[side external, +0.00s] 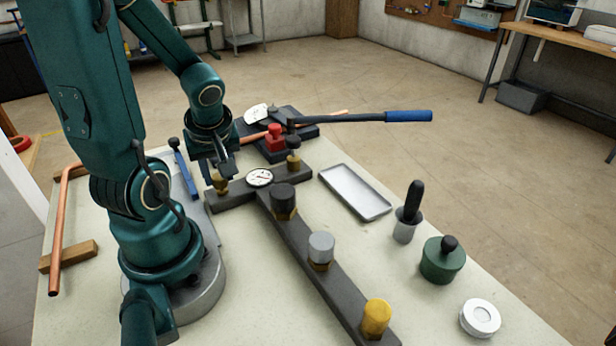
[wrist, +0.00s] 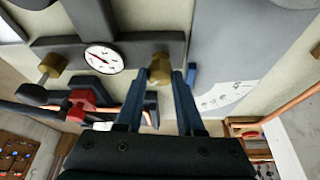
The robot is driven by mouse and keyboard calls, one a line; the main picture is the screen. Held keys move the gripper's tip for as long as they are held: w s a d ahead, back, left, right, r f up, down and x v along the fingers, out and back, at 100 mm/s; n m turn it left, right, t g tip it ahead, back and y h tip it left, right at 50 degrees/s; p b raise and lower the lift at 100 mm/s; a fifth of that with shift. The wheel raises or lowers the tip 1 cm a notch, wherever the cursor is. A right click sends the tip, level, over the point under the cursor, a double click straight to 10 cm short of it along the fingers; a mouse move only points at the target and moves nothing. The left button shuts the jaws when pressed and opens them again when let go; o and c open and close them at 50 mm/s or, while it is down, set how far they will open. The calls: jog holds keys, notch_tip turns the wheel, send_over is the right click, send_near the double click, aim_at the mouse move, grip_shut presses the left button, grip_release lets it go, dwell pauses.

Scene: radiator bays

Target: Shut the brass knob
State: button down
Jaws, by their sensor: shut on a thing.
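A brass-yellow knob (side external: 376,318) stands at the near end of the dark rail (side external: 338,290). A silver knob (side external: 321,246) and a black knob (side external: 284,196) stand farther along it. My gripper (side external: 217,180) is at the left end of the dark crossbar, away from the brass-yellow knob. It is shut on a small brass fitting (side external: 221,187) left of the round gauge (side external: 259,177). In the wrist view my gripper's fingers (wrist: 160,76) stand on both sides of the brass fitting (wrist: 159,66), beside the gauge (wrist: 104,58). The fingers partly hide the fitting.
Another brass fitting (side external: 293,161) with a dark top stands at the crossbar's right end. Behind it are a red block (side external: 275,138) and a blue-handled tool (side external: 408,116). An empty tray (side external: 354,192), a black-handled tool (side external: 412,205) and a green pot (side external: 441,262) stand to the right.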

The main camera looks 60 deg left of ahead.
jog(key=c, duration=0.5)
grip_release()
jog(key=shift+v, duration=2.6)
